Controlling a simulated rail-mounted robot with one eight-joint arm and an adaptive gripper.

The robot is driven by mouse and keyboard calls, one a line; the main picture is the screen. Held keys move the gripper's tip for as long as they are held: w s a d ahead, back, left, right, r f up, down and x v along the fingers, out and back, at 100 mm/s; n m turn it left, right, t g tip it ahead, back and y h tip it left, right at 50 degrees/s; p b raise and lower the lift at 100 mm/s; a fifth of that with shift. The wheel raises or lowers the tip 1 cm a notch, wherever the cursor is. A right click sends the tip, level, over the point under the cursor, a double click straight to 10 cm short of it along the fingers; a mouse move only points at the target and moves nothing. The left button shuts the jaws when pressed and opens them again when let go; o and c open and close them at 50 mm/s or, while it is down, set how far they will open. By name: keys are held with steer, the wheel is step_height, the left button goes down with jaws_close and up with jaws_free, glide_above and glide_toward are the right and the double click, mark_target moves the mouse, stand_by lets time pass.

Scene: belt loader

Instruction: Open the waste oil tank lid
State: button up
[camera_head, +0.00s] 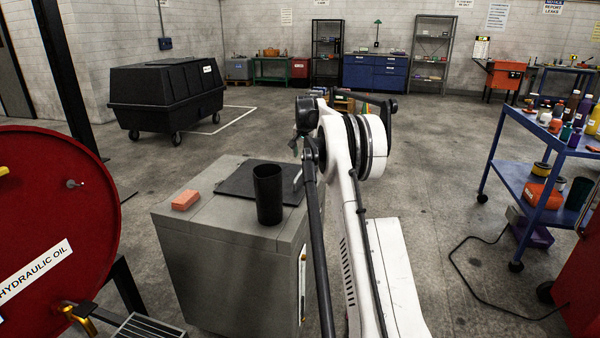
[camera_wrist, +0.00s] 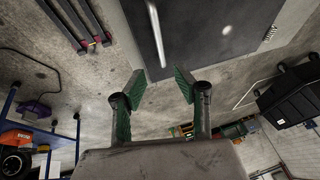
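The waste oil tank appears to be the grey box (camera_head: 220,258) in the middle of the head view. Its dark flat lid (camera_head: 238,181) lies closed on top and also fills the upper middle of the wrist view (camera_wrist: 205,35). A pale bar handle (camera_wrist: 157,32) runs along the lid. A black cylinder (camera_head: 268,195) stands upright at the lid's front edge, and an orange block (camera_head: 185,200) lies on the tank top to the left. My gripper (camera_wrist: 161,88) is open and empty, its green-padded fingers apart, short of the handle. My arm hides the fingers in the head view.
A red hydraulic oil reel (camera_head: 50,220) is close on the left. A black wheeled bin (camera_head: 165,95) stands behind. A blue cart (camera_head: 550,185) with bottles is on the right, with a cable on the floor. Floor behind the tank is clear.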

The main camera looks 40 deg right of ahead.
mark_target(300, 172)
steer(key=b+x, duration=0.1)
steer(key=x, duration=0.9)
steer(key=shift+w+d+f+b, duration=0.1)
steer(key=shift+d+f+b, duration=0.05)
steer(key=shift+f+b, duration=0.2)
jaws_close()
